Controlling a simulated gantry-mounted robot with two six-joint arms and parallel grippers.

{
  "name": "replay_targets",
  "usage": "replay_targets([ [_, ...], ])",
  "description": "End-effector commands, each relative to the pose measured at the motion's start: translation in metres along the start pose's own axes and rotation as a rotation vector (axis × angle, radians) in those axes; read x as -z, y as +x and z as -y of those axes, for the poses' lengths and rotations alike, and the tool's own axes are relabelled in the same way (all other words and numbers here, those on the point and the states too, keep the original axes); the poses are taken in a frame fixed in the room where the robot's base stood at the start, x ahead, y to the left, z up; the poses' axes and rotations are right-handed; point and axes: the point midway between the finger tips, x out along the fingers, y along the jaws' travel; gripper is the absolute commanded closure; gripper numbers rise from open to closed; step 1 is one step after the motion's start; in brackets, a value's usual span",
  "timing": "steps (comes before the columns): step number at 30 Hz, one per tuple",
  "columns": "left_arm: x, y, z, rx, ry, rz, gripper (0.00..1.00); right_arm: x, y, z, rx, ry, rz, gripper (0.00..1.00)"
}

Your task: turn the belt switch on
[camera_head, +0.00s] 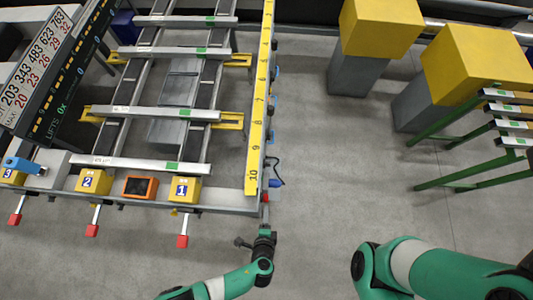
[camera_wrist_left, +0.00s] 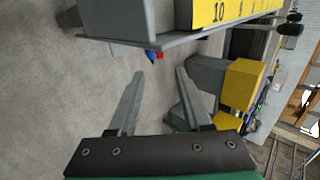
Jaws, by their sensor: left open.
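The runout table (camera_head: 225,203) fills the left of the head view. A small blue part with a dark cable (camera_head: 275,183) and a small red part (camera_head: 265,197) sit at its near right corner. Blue and red parts (camera_wrist_left: 153,55) also show under the table edge in the left wrist view. I cannot tell for sure which part is the belt switch. My left gripper (camera_head: 264,220) is just in front of that corner. In the left wrist view my left gripper (camera_wrist_left: 159,76) is open and empty, with the red part beyond its fingertips. My right gripper is out of view.
Red-ended levers (camera_head: 182,241) stick out from the table's front, below numbered yellow blocks (camera_head: 186,189) and an orange box (camera_head: 140,186). A yellow ruler (camera_head: 258,120) runs along the right side. Yellow-topped blocks (camera_head: 380,28) and a green rack (camera_head: 465,125) stand right. The floor between is clear.

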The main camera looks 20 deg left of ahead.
Motion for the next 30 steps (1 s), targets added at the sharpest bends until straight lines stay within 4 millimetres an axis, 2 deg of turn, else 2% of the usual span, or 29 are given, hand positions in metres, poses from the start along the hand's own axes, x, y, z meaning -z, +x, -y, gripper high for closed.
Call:
replay_targets([
  [1,-0.001,0.016,-0.008,0.000,-0.006,0.002,0.51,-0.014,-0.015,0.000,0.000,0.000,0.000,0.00],
  [6,-0.001,0.049,-0.008,0.001,-0.007,0.002,0.51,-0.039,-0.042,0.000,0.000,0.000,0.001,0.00],
  [13,0.000,0.090,-0.003,0.001,-0.004,0.001,0.51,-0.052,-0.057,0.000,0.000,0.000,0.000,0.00],
  [18,0.000,0.100,0.000,0.001,-0.002,-0.001,0.51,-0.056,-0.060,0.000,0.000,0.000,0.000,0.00],
  [25,0.000,0.100,0.001,0.001,-0.002,-0.002,0.51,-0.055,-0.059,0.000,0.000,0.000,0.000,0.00],
  [26,0.000,0.100,0.001,0.000,-0.002,-0.002,0.53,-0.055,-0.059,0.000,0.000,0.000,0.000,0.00],
  [30,0.000,0.100,0.000,0.000,-0.002,-0.002,0.78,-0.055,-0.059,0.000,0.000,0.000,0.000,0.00],
])
